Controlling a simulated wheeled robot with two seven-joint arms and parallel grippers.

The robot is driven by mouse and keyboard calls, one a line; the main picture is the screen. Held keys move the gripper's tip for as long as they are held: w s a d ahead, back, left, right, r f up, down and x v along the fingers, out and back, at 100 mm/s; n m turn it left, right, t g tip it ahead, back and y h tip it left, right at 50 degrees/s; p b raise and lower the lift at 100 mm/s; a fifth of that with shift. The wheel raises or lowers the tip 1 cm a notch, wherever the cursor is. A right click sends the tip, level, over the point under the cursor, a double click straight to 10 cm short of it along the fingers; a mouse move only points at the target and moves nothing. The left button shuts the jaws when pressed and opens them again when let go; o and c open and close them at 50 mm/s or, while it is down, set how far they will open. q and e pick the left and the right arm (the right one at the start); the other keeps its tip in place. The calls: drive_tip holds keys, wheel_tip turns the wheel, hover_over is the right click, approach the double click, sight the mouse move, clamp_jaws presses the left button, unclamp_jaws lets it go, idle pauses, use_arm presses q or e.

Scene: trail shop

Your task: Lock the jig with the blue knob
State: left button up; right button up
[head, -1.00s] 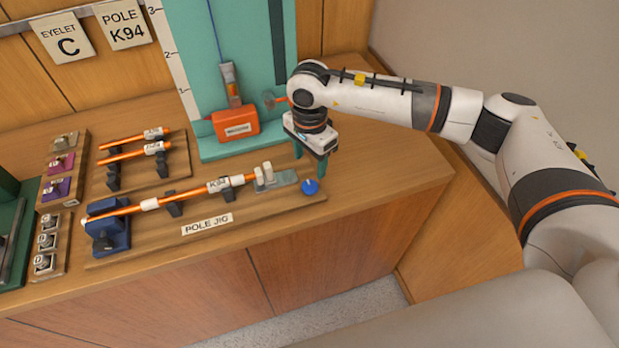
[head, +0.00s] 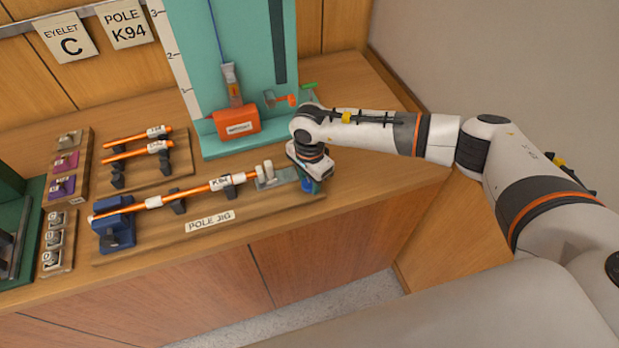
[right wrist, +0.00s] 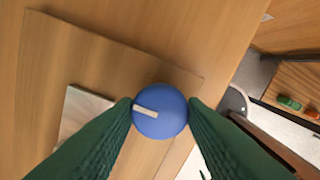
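The pole jig (head: 160,238) is a wooden board on the counter, holding an orange pole (head: 195,190) labelled K94. The pole's left end lies in a blue block (head: 117,231), and its right end is at two pale grey posts (head: 264,172) on a metal plate. The blue knob (head: 310,186) is at the board's right end, partly hidden under my right gripper (head: 310,176). In the right wrist view the round knob (right wrist: 160,111) has a white mark pointing left. My right gripper's green fingers (right wrist: 160,108) close against both its sides. My left gripper is not in view.
Behind the jig stands a teal panel (head: 190,60) with an orange box (head: 237,122) and a small orange-and-green part (head: 280,99). A rack with two orange poles (head: 140,152) and trays of small fittings (head: 62,165) are left. The counter's front edge is close to the knob.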

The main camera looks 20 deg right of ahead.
drive_tip(key=c, duration=0.4)
drive_tip(key=shift+f+m+b, duration=0.2)
drive_tip(key=shift+m+b, duration=1.2)
drive_tip(key=shift+b, duration=0.1)
drive_tip(key=m+b, duration=0.4)
drive_tip(key=m, duration=0.1)
drive_tip(key=shift+m+b, duration=0.3)
drive_tip(key=m+b, duration=0.3)
drive_tip(key=m, duration=0.2)
drive_tip(key=shift+r+b, duration=0.1)
drive_tip(key=shift+b, duration=0.3)
drive_tip(key=shift+r+m+b, duration=0.2)
drive_tip(key=shift+m+b, duration=0.95)
drive_tip(key=shift+m, duration=1.05)
drive_tip(key=shift+w, duration=0.1)
drive_tip(key=o, duration=1)
